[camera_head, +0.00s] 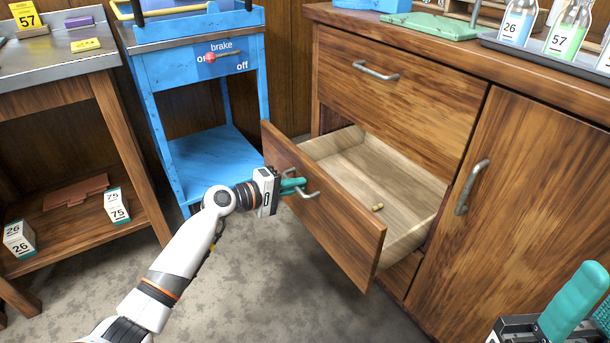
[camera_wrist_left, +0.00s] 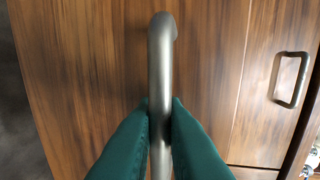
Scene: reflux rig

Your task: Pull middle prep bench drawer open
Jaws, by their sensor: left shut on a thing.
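The middle drawer (camera_head: 345,205) of the wooden prep bench is pulled well out, and its pale inside shows. A small yellowish piece (camera_head: 377,207) lies in it. My left gripper (camera_head: 298,187) is shut on the drawer's grey metal handle (camera_head: 312,194). In the left wrist view the handle (camera_wrist_left: 161,60) runs between the two teal fingers (camera_wrist_left: 160,125), which touch it from both sides. My right gripper (camera_head: 575,305) shows only in part at the lower right corner, away from the drawer, and its opening cannot be made out.
The top drawer (camera_head: 400,95) above and the cupboard door (camera_head: 520,190) at right are shut. A blue cart (camera_head: 205,150) with a brake lever stands behind my left arm. A metal-topped table (camera_head: 60,60) is at far left. Grey floor (camera_head: 280,290) is clear before the drawer.

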